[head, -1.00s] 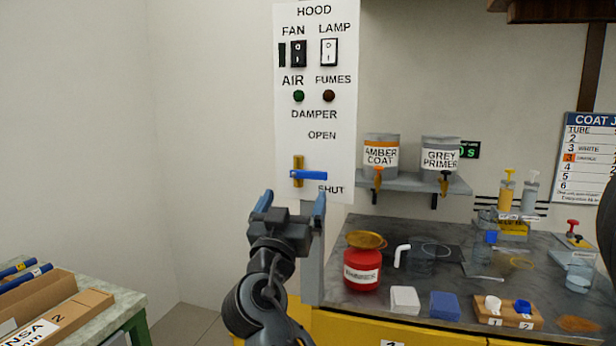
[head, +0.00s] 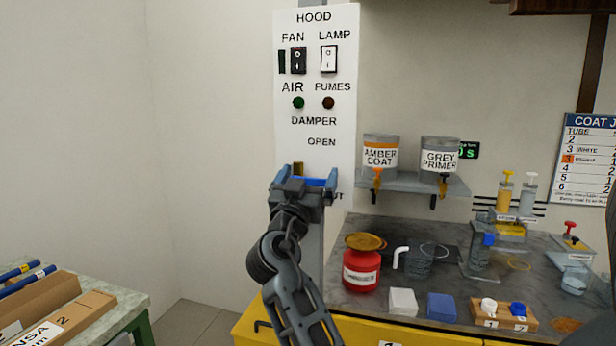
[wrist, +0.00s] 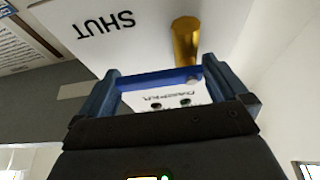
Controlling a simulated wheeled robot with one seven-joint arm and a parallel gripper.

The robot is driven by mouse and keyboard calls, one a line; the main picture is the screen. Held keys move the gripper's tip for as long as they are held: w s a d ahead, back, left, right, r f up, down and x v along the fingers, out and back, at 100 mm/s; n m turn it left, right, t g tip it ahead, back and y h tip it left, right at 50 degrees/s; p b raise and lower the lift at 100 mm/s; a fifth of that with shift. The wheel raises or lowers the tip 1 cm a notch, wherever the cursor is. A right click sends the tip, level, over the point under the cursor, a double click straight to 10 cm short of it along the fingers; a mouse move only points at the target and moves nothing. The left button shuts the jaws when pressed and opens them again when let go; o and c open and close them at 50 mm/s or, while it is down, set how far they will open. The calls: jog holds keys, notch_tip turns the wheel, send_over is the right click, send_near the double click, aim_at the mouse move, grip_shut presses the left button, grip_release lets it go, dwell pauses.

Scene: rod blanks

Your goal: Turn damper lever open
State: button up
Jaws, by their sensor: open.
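The damper lever is a blue bar (head: 314,182) on a brass mount (head: 298,168), low on the white hood panel (head: 340,110). It lies about level, near the partly hidden SHUT label and below the OPEN label (head: 321,142). My gripper (head: 307,179) is open in front of the lever and covers part of it in the head view. In the wrist view the blue bar (wrist: 160,78) runs lengthwise across the gap between my fingers (wrist: 163,72), with the brass mount (wrist: 185,42) beyond it. I cannot tell if the fingers touch it.
A shelf (head: 415,184) with amber and grey coat tanks is right of the panel. Below it, a bench (head: 375,225) holds a red can (head: 361,268), blocks and cups. A table with boxes (head: 75,312) stands at lower left. The wall left of the panel is bare.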

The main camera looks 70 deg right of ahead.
jog(key=shift+c, duration=0.2)
jog(key=c, duration=1.2)
jog(key=shift+o, duration=0.2)
